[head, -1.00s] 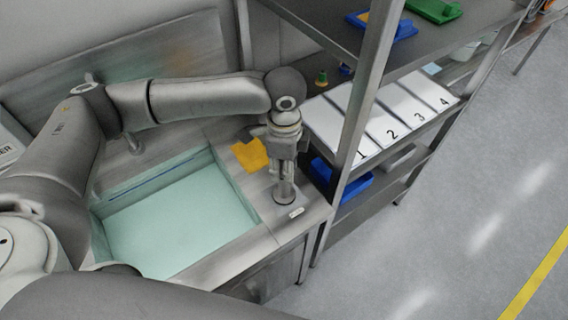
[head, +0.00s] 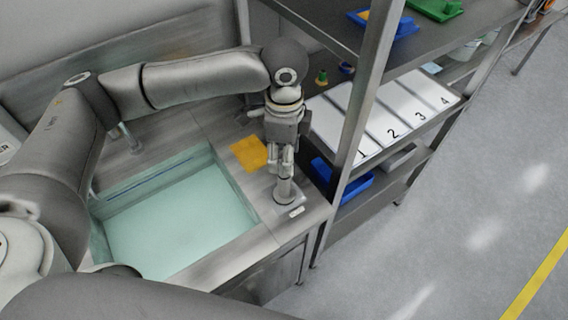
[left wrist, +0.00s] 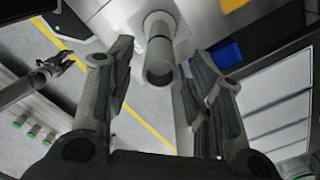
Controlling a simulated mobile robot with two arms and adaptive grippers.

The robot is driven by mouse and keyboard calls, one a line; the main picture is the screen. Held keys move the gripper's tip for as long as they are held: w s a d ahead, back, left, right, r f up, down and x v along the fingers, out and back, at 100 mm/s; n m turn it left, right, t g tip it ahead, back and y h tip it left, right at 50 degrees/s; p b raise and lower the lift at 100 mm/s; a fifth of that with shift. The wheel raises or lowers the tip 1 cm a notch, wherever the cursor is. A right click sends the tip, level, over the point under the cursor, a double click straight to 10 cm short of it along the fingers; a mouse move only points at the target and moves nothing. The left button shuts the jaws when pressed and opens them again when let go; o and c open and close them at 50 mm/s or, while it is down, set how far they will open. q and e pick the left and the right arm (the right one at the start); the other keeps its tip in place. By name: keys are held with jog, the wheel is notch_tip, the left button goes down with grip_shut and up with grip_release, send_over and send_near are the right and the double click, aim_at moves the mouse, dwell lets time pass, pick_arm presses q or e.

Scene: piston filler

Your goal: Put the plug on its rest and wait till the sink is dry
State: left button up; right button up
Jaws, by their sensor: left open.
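The plug (head: 286,190), a grey upright cylinder, stands on its small rest plate (head: 295,211) at the right end of the counter. My left gripper (head: 281,168) is open just above the plug. In the left wrist view, the plug (left wrist: 159,58) shows beyond and between the open fingers (left wrist: 157,95), with nothing held. The sink (head: 252,228) has pale teal water (head: 175,222) in it; its drain cannot be made out. My right gripper (left wrist: 62,64) shows small at the left of the left wrist view, and its opening is unclear.
A metal shelf rack (head: 352,120) stands close on the right, with numbered white panels (head: 392,133) and a blue bin (head: 350,184). A tap (head: 130,138) stands behind the sink. Open floor lies further right.

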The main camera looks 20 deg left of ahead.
pick_arm(q)
notch_tip(320, 180, up, 8)
jog(key=shift+f+b, duration=0.2)
jog(key=shift+b, duration=0.2)
jog(key=shift+f, duration=0.1)
